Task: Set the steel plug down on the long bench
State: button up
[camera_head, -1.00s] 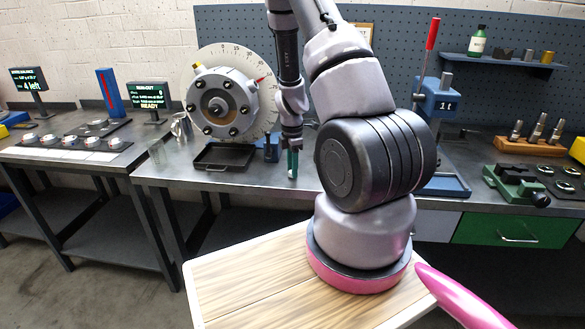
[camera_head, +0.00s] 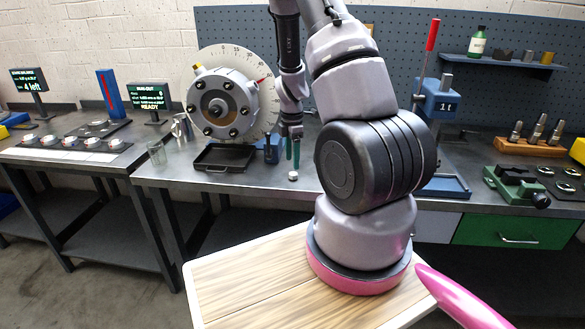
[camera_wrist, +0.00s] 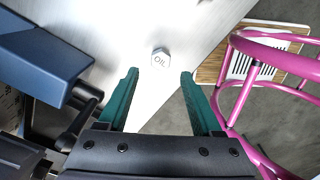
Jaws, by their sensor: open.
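The steel plug (camera_head: 293,176) is a small pale piece standing on the long bench (camera_head: 232,182), close to its front edge. In the wrist view the plug (camera_wrist: 160,60) shows a hexagonal top marked "OIL" and rests on the bare metal bench top (camera_wrist: 200,25). My gripper (camera_head: 292,150) is just above the plug with its green fingers pointing down. In the wrist view my gripper (camera_wrist: 158,78) is open and empty, its fingers apart on either side of the plug's line and not touching it.
A black tray (camera_head: 224,158) and a small blue block (camera_head: 271,152) are left of the plug. The rotor housing (camera_head: 222,105) with its dial stands behind. A blue press (camera_head: 440,100) is to the right.

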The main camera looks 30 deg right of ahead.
notch_tip(320, 180, up, 8)
notch_tip(320, 180, up, 18)
jog(key=m+t+y, duration=0.1)
jog(key=m+t, duration=0.2)
jog(key=m, duration=0.6)
send_over(292, 174)
jog(key=s+a, duration=0.5)
jog(key=a, duration=0.2)
jog(key=s+a+r+m+t+y, duration=0.1)
jog(key=s+a+r+m+t, duration=0.3)
jog(key=s+r+m, duration=0.8)
jog(key=s+a, duration=0.2)
jog(key=shift+s, duration=0.3)
